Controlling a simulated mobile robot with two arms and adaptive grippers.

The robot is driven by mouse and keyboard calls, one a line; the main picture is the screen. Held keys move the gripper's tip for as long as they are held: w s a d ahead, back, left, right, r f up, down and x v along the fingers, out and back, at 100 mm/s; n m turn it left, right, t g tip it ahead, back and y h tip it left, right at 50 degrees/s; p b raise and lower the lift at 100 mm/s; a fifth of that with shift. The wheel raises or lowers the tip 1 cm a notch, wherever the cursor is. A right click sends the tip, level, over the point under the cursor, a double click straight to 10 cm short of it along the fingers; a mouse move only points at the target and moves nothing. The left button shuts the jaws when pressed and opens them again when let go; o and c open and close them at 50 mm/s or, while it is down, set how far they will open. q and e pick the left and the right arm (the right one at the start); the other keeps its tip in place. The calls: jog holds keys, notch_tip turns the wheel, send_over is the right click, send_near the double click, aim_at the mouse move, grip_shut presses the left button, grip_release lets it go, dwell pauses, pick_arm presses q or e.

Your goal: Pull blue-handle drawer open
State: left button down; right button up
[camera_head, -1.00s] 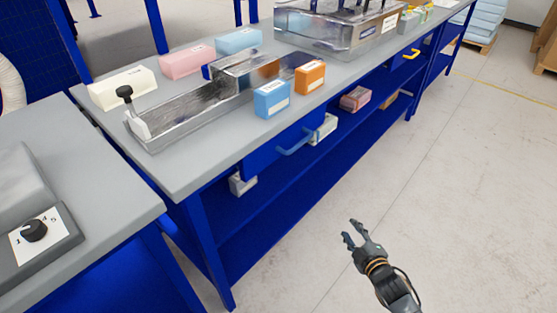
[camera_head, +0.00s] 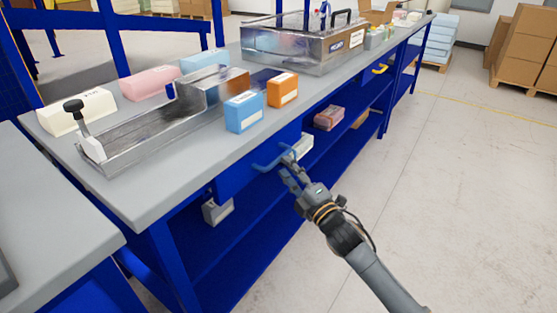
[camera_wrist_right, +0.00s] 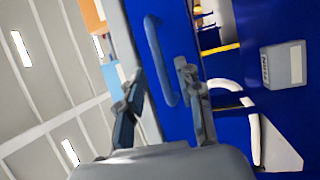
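The drawer with the blue handle (camera_head: 272,160) is under the grey workbench top, and its front (camera_head: 235,172) is flush with the bench. My right gripper (camera_head: 289,172) is at the handle's right end in the head view, fingers pointing at the drawer. In the right wrist view the handle (camera_wrist_right: 160,62) lies ahead between the two spread fingers of the gripper (camera_wrist_right: 162,92), closer to the right finger. The fingers are apart and do not visibly clamp the handle. Whether they touch it I cannot tell. My left gripper is not in view.
On the bench are a metal tray (camera_head: 140,135), a blue box (camera_head: 243,113), an orange box (camera_head: 282,91) and a large metal case (camera_head: 300,45). Another drawer has a yellow handle (camera_head: 380,69). A lower shelf (camera_head: 262,210) holds boxes.

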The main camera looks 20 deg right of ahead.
aim_at(279, 157)
jog(key=x, duration=0.5)
jog(key=shift+f, duration=0.1)
grip_shut()
